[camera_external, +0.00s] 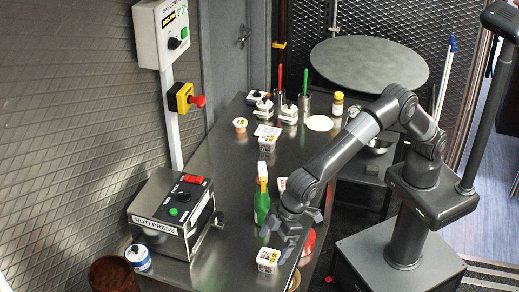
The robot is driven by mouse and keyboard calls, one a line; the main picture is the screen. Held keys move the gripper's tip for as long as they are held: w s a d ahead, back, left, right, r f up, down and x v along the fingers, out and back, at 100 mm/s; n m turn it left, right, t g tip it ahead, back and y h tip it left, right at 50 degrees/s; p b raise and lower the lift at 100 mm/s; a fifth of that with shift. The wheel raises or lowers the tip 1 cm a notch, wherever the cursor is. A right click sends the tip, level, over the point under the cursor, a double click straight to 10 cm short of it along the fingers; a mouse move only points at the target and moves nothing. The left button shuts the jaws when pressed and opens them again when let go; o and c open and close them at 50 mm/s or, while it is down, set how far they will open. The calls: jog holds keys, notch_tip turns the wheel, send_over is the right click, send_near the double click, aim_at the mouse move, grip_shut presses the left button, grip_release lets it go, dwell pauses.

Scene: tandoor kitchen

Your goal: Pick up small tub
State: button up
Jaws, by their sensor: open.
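A small white tub (267,261) with a yellow and dark label stands near the front end of the steel counter (222,255). My gripper (281,245) is open and points down just above and behind this tub, seemingly apart from it. A similar tub (267,142) stands farther back on the counter, and a small orange-brown cup (240,125) is to its left. The frame does not tell which of them is the small tub meant. My gripper partly covers the things behind it.
A green bottle (262,203) stands close to the left of my gripper. A red item (308,242) is close on its right. The roti press (173,212) and a blue-white can (138,257) are at left. The counter between press and bottle is clear.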

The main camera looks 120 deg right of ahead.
aim_at(269, 255)
jog(key=x, duration=0.6)
jog(key=shift+s+a, duration=0.1)
jog(key=shift+s, duration=0.05)
jog(key=shift+c, duration=0.2)
jog(key=c, duration=1.1)
